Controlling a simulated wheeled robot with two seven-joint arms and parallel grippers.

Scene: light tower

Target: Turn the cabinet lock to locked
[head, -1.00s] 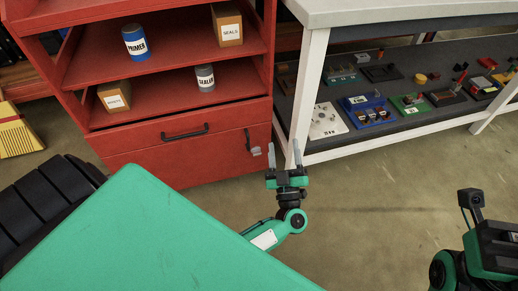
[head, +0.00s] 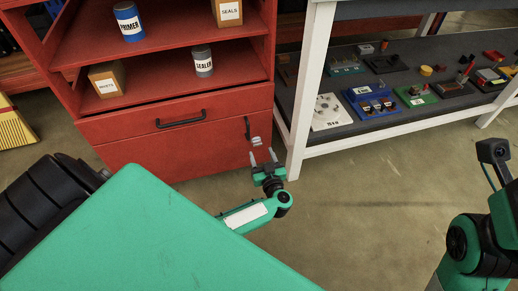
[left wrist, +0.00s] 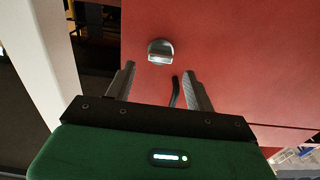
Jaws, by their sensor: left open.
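The cabinet lock is a small silver knob (head: 256,141) on the red cabinet's lower door (head: 185,152), near its right edge. In the left wrist view the lock knob (left wrist: 160,52) shows as a rounded metal turn piece with a flat grip, lying roughly crosswise. My left gripper (head: 263,156) is open and empty, just below the knob in the head view. In the left wrist view its fingertips (left wrist: 159,72) stand either side of the knob's line, with the knob beyond them and apparently apart from them. My right gripper is not visible; only part of the right arm shows.
A black upright handle (head: 247,127) sits just left of the lock, and a drawer handle (head: 181,118) is above the door. A workbench's white leg (head: 303,105) stands close to the right of my left gripper. The floor in front is clear.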

